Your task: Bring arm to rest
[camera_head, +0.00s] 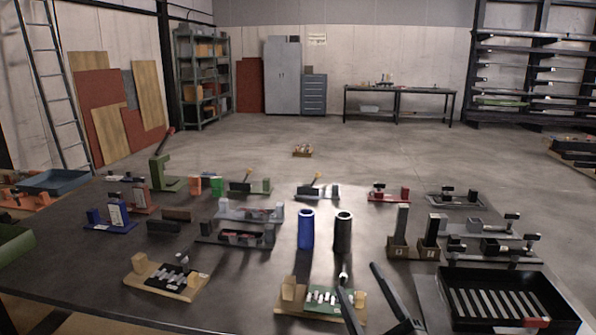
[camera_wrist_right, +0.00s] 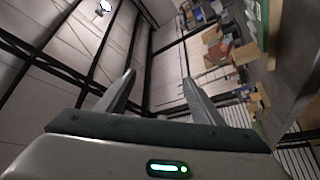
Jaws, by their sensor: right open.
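My right gripper (camera_head: 358,279) comes in at the bottom middle of the head view, over the near edge of the dark table (camera_head: 240,312). Its two dark fingers are apart with nothing between them. In the right wrist view the gripper (camera_wrist_right: 158,78) also shows open and empty, with the wall and shelving beyond tilted. My left gripper is not in view.
A blue cylinder (camera_head: 306,230) and a black cylinder (camera_head: 343,232) stand upright beyond the gripper. A black slatted tray (camera_head: 455,312) is at the right. A wooden board with small parts (camera_head: 150,284) lies at left. Several clamps and fixtures fill the far table. Bare tabletop shows at near left.

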